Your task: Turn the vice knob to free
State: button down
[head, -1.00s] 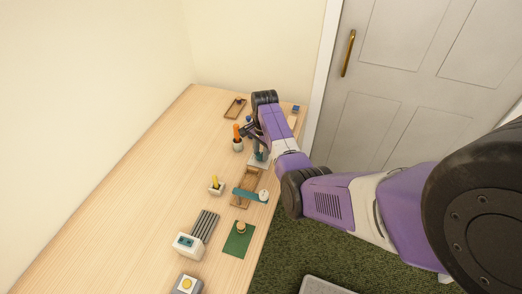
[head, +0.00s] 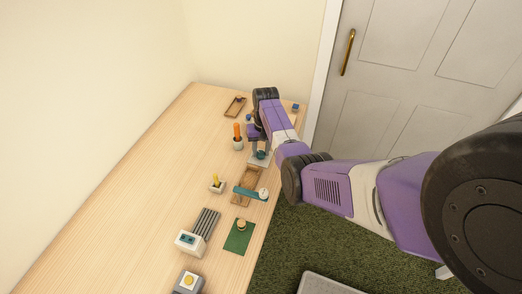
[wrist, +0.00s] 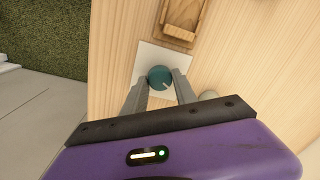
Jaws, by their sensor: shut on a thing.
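The vice knob (wrist: 160,77) is a round teal knob with a pale pointer mark toward its lower right in the wrist view. It sits on a pale square plate (wrist: 150,60) on the wooden table. My gripper (wrist: 160,83) is shut on the knob, with one grey finger on each side. In the head view the teal knob (head: 261,155) shows just below my gripper (head: 257,142), whose fingers are mostly hidden by the arm. No labels around the knob are readable.
A wooden tray (head: 241,200) with a teal bar (head: 250,193) across it stands nearby. A holder with an orange handle (head: 237,131) is to the left of my gripper. A green mat (head: 238,237) and a ribbed device (head: 205,222) are nearer. The table's left side is clear.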

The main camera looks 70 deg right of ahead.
aim_at(262, 152)
jog(key=n, duration=0.5)
jog(key=shift+w, duration=0.1)
jog(key=shift+n, duration=0.3)
dwell(0.4)
jog(key=c, duration=1)
grip_release()
jog(key=shift+r, duration=0.15)
jog(key=r, duration=0.7)
jog(key=shift+d+r, duration=0.2)
jog(key=shift+r, duration=0.1)
